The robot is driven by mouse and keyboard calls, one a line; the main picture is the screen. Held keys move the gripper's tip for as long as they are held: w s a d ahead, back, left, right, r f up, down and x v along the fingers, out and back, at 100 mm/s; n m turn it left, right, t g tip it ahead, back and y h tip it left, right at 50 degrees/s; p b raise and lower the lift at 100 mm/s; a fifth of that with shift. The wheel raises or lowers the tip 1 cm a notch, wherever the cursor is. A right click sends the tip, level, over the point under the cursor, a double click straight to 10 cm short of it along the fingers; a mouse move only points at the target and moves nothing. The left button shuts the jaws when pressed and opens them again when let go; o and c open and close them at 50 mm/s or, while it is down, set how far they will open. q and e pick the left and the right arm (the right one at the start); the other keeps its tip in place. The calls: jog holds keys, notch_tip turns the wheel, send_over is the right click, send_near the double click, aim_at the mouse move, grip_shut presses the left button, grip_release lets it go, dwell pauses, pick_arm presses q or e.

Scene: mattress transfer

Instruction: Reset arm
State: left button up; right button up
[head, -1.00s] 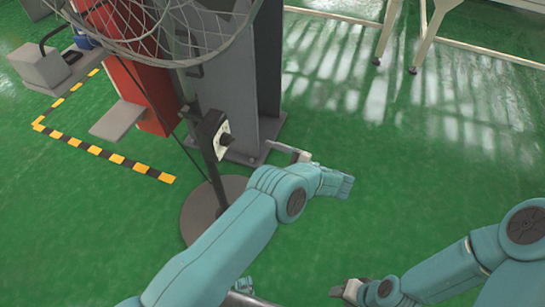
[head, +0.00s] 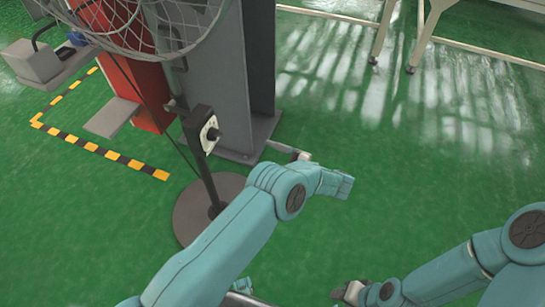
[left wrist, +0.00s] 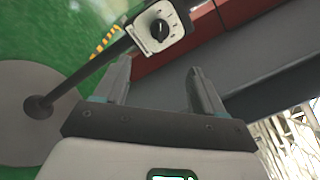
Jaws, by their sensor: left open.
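My left arm reaches in from the lower middle of the head view, and its gripper (head: 287,150) points left toward the fan's control box (head: 210,134). In the left wrist view the two fingers of this gripper (left wrist: 158,68) stand apart with nothing between them. The control box with its dark knob (left wrist: 159,30) shows beyond the fingers, not touched. My right gripper (head: 346,291) is low at the bottom of the head view, pointing left over the floor. Its jaws are too small to tell.
A pedestal fan with a wire cage (head: 150,25) and round base (head: 190,215) stands left of my left arm. A grey column (head: 232,80) and red post (head: 140,75) stand behind it. Striped tape (head: 100,150) marks the green floor. The floor at right is clear up to white table legs (head: 430,30).

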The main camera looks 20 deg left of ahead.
dwell(0.3)
pick_arm(q)
jog(key=s+a+f+m+g+h, duration=0.1)
jog(key=s+f+g+h, duration=0.1)
jog(key=s+f+h, duration=0.5)
jog(key=s+a+f+m+g+h, duration=0.1)
jog(key=s+f+g+h, duration=0.2)
jog(key=f, duration=0.6)
jog(key=s+d+f+n+g+h, duration=0.1)
jog(key=s+d+f+h, duration=0.15)
jog(key=s, duration=0.25)
jog(key=s+d+f+n+h, duration=0.1)
jog(key=s+d+n+h, duration=0.1)
jog(key=s+h, duration=0.3)
jog(key=s+d+r+n+t+h, duration=0.3)
jog(key=s+d+n+h, duration=0.2)
jog(key=s+d+n, duration=0.15)
notch_tip(320, 180, up, 20)
jog(key=a+n+t+p, duration=0.1)
jog(key=n+p, duration=0.3)
jog(key=p, duration=1.4)
jog(key=shift+a+f+t, duration=0.15)
jog(key=shift+a+t, duration=0.25)
jog(key=shift+a, duration=0.45)
